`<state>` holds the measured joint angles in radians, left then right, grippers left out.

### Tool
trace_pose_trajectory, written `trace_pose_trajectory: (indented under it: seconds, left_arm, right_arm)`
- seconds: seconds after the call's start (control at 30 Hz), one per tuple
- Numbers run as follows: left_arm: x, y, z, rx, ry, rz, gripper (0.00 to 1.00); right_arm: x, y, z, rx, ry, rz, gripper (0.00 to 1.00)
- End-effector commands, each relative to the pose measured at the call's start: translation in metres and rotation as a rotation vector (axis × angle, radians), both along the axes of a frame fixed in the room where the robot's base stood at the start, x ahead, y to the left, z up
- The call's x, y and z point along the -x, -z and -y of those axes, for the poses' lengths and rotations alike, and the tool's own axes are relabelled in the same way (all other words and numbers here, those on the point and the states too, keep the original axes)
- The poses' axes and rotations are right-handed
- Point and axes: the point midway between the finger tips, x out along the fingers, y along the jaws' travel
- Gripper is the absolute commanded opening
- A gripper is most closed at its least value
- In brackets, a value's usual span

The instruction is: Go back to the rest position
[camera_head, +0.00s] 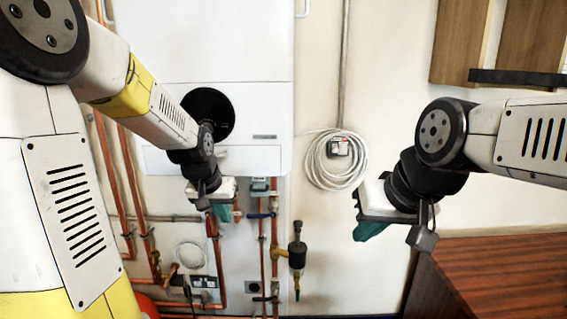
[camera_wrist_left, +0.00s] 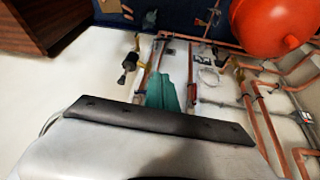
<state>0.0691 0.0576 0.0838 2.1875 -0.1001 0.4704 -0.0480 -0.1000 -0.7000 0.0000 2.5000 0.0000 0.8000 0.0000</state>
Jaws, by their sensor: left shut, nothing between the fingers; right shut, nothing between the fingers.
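My left gripper (camera_head: 222,212) hangs in front of the copper pipes below the white boiler. Its green fingers are shut and empty. In the left wrist view the green fingers (camera_wrist_left: 163,92) show beyond the dark edge of the gripper body, with pipes behind them. My right gripper (camera_head: 368,231) is at the right of the head view, in front of the bare wall and left of the wooden cabinet. Its green fingers are shut with nothing between them. Both arms are raised and bent, with the grippers apart from each other.
The white boiler (camera_head: 270,60) and copper pipes (camera_head: 112,185) with valves line the wall. A coiled white cable (camera_head: 318,175) hangs between the grippers. A wooden cabinet (camera_head: 500,270) stands at lower right. The left wrist view shows a red tank (camera_wrist_left: 270,25).

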Motion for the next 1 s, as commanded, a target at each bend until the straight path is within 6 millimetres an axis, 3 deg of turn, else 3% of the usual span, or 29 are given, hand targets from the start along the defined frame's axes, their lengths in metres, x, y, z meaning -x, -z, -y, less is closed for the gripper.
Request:
trace_pose_trajectory:
  seconds: [0.03,0.2,0.4,0.5,0.7,1.0]
  left_arm:
    - [0.019,-0.022,0.001,0.001,-0.004,0.021,0.0]
    - [0.086,-0.067,0.005,0.021,-0.023,0.056,0.0]
    - [0.161,-0.093,0.01,0.065,-0.032,0.089,0.0]
    - [0.187,-0.096,0.012,0.087,-0.033,0.099,0.0]
    - [0.209,-0.097,0.014,0.105,-0.032,0.105,0.0]
    - [0.21,-0.097,0.014,0.106,-0.033,0.105,0.0]
  right_arm:
    - [0.0,0.0,0.0,0.0,0.0,0.0,0.0]
    - [0.0,0.0,0.0,0.0,0.0,0.0,0.0]
    - [0.0,0.0,0.0,0.0,0.0,0.0,0.0]
    - [0.0,0.0,0.0,0.0,0.0,0.0,0.0]
    - [0.0,0.0,0.0,0.0,0.0,0.0,0.0]
    - [0.0,0.0,0.0,0.0,0.0,0.0,0.0]
